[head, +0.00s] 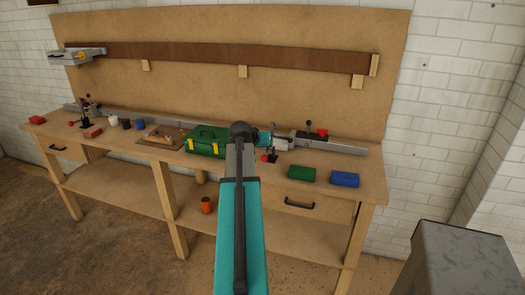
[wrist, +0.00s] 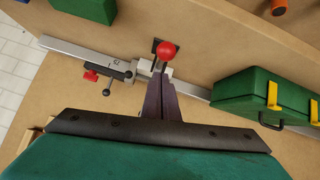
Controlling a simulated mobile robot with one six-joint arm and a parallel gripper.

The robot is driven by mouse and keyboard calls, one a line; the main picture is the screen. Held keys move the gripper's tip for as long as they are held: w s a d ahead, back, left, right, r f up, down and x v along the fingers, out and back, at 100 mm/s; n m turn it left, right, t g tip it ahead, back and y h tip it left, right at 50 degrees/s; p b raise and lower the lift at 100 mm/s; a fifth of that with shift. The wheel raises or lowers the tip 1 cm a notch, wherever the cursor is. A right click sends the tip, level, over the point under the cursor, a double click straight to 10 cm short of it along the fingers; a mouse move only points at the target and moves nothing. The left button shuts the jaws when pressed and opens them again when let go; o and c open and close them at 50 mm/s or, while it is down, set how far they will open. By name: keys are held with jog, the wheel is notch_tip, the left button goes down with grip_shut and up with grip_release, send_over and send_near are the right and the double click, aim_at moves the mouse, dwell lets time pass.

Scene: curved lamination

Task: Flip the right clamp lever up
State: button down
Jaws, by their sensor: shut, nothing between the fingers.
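In the wrist view the red knob (wrist: 168,49) shows just beyond the fingertips of my gripper (wrist: 159,82). My gripper's dark fingers are together, with nothing between them. They are close to the knob; I cannot tell whether they touch it. The fingers hide part of the clamp body. In the head view my arm covers much of the gripper.
A green toolbox (head: 207,136) stands left of the clamp. Green (head: 301,173) and blue (head: 344,179) packs lie to the right. A metal rail (head: 345,148) carries a stop with a black lever (head: 309,126) behind the clamp. A left clamp (head: 86,107) stands far left.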

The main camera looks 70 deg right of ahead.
jog(key=shift+a+f+h+b, duration=0.15)
jog(key=shift+a+f+b, duration=0.2)
jog(key=shift+f+b, duration=0.35)
jog(key=shift+a+f+h+b, duration=0.15)
jog(key=shift+a+f+b, duration=0.2)
jog(key=shift+b, duration=0.5)
jog(key=shift+f, duration=0.15)
jog(key=a+r, duration=0.7)
jog(key=r, duration=0.2)
jog(key=shift+w+a+r, duration=0.15)
jog(key=shift+w+r, duration=0.1)
jog(key=shift+w, duration=0.15)
